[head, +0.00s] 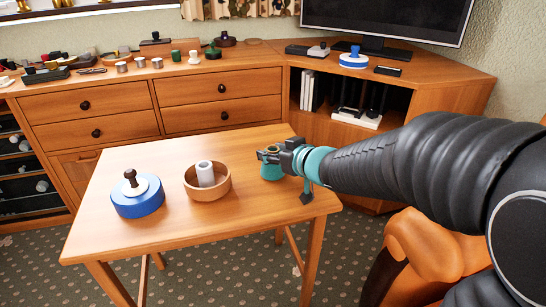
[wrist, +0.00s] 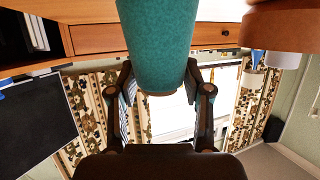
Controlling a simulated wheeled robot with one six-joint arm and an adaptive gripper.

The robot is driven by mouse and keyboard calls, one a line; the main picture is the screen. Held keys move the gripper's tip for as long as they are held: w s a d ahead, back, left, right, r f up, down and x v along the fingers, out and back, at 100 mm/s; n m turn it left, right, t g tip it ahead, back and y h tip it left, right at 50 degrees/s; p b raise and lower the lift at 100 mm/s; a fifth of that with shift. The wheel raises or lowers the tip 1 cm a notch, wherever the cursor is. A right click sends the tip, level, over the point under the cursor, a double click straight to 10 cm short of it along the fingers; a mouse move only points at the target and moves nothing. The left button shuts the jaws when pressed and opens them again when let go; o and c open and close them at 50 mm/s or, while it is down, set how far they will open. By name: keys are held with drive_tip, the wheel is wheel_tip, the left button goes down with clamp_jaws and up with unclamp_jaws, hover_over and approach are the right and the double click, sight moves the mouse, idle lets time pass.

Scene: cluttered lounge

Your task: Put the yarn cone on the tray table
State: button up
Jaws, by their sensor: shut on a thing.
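The teal yarn cone (head: 271,173) is in my gripper (head: 270,154), at the right end of the wooden tray table (head: 235,218). In the head view my gripper hides its upper part. In the wrist view the cone (wrist: 158,45) runs down from the top edge between the two fingers of my gripper (wrist: 160,78). My gripper is shut on it. The cone's lower end is close to the tabletop; I cannot tell whether it touches.
A round wooden bowl (head: 208,190) holding a pale cylinder stands left of the cone. A blue round object (head: 137,202) with a dark knob stands farther left. The table's front strip is bare. A cluttered dresser (head: 130,108) stands behind, an orange chair (head: 425,250) at right.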

drive_tip(key=shift+f, duration=0.2)
drive_tip(key=shift+f, duration=0.1)
drive_tip(key=o, duration=1.2)
